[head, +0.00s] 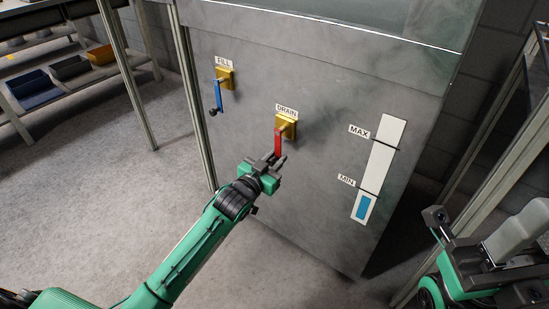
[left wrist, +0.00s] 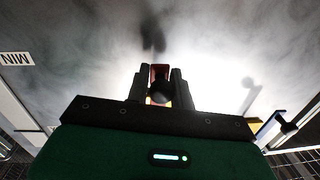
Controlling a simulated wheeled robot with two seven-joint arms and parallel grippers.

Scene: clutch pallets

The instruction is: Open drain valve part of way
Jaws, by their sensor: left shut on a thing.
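The drain valve has a yellow body (head: 288,122) under a DRAIN label on the grey tank front. Its red handle (head: 278,143) points down in the head view. My left gripper (head: 276,161) is shut on the lower end of this handle. In the left wrist view the red handle (left wrist: 160,70) shows between the two dark fingers, with a dark round knob at its end. Part of the handle is hidden by the fingers. Parts of my right arm show at the lower right of the head view; its jaw state is unclear.
The fill valve's blue handle (head: 218,96) hangs down at the upper left; it also shows in the left wrist view (left wrist: 270,126). The level gauge (head: 382,158) has a blue fill (head: 363,207) below the MIN mark. Shelves with bins (head: 35,90) stand far left.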

